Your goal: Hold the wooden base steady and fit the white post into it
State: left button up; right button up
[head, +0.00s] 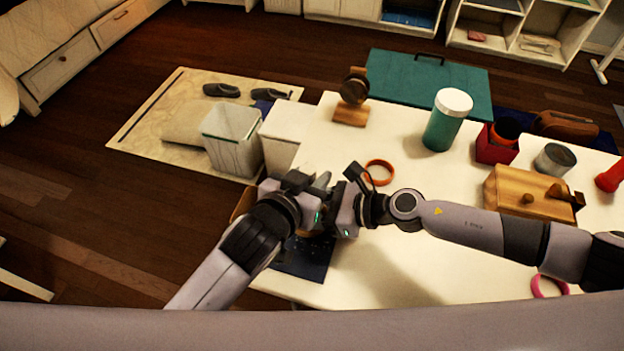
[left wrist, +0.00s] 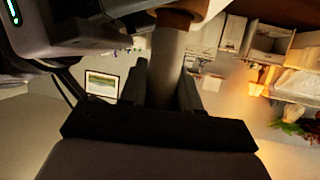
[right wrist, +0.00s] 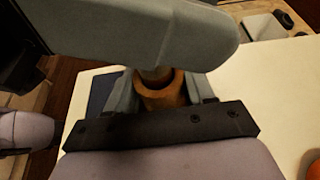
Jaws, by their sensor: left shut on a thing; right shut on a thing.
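The white post (left wrist: 166,70) stands between the fingers of my left gripper (left wrist: 160,92), which is shut on it. The round wooden base (right wrist: 162,93) is between the fingers of my right gripper (right wrist: 163,98), which is shut on it. In the right wrist view the post's end (right wrist: 155,74) is at the opening of the base; how deep it sits I cannot tell. The base also shows at the post's end in the left wrist view (left wrist: 188,7). In the head view both grippers meet over the table's left edge and mostly hide the post and base.
An orange ring (head: 379,165) lies just behind the grippers. A green jar (head: 446,122), a red box (head: 491,149) and a wooden box (head: 520,195) stand to the right. A dark blue item (head: 303,262) lies at the left edge.

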pick_arm(q)
jog(key=shift+f, duration=0.55)
jog(key=o, duration=0.7)
jog(key=shift+f, duration=0.1)
jog(key=shift+o, duration=0.2)
jog(key=shift+s, duration=0.1)
jog(key=v, duration=0.7)
jog(key=shift+a, duration=0.15)
jog(key=shift+s, duration=0.1)
pick_arm(e)
jog(key=o, duration=1.2)
jog(key=shift+c, duration=0.2)
